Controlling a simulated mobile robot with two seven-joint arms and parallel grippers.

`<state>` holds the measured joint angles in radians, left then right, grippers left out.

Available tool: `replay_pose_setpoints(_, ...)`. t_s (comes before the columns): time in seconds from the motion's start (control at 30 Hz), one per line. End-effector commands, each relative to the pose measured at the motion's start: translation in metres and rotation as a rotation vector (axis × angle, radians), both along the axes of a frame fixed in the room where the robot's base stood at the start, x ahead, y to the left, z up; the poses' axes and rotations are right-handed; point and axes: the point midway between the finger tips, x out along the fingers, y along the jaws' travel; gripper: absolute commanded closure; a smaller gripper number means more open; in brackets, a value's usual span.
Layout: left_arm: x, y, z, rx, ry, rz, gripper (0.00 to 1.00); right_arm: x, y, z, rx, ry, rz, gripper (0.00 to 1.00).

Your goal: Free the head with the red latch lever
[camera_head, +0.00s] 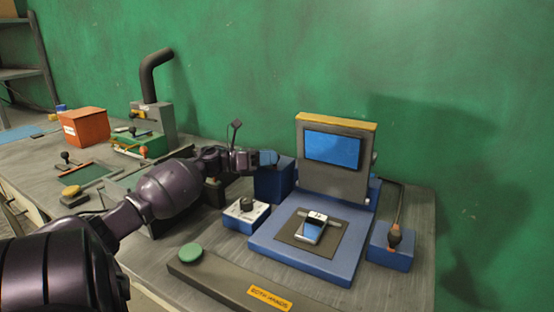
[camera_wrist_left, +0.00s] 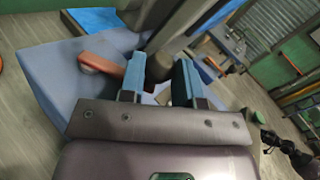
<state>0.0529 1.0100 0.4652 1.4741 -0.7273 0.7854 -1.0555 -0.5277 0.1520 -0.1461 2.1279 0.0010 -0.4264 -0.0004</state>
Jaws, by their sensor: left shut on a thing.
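My left gripper (camera_head: 268,157) reaches in from the left, above the blue box (camera_head: 272,184) beside the screen panel. In the left wrist view its two blue fingers (camera_wrist_left: 160,78) are closed around a dark grip. The red latch lever (camera_wrist_left: 102,64) shows there as an orange-red arm with a round end, running over a blue surface (camera_wrist_left: 55,85) to behind the left finger. The join between arm and grip is hidden by the finger. In the head view the lever is hidden by the gripper. I cannot make out the head for certain. My right gripper is not in view.
A blue station with a screen panel (camera_head: 333,150) stands right of the gripper. A white-topped knob box (camera_head: 246,214), a green button (camera_head: 190,253) and a blue lever box (camera_head: 390,247) stand near it. An orange box (camera_head: 84,127) and a dark bent pipe (camera_head: 152,72) are farther left.

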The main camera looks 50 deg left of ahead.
Motion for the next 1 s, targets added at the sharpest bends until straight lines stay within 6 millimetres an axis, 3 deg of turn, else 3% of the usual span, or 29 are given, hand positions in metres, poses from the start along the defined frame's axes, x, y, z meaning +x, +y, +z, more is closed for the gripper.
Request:
replay_pose_setpoints(0.4, -0.001, 0.001, 0.000, 0.001, -0.001, -0.001, 1.00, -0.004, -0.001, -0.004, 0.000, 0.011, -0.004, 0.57)
replay_pose_setpoints(0.43, -0.001, 0.001, 0.000, 0.001, -0.001, -0.001, 0.66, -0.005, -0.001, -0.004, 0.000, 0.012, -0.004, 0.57)
replay_pose_setpoints(0.5, -0.001, 0.001, 0.000, 0.001, -0.001, -0.001, 0.58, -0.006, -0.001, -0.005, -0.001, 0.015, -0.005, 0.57)
replay_pose_setpoints(0.8, -0.001, 0.001, 0.002, 0.001, -0.001, -0.001, 0.58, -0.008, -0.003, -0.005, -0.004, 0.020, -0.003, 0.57)
replay_pose_setpoints(1.0, -0.001, 0.002, 0.025, 0.002, -0.004, -0.001, 0.58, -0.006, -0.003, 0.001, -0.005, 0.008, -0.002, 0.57)
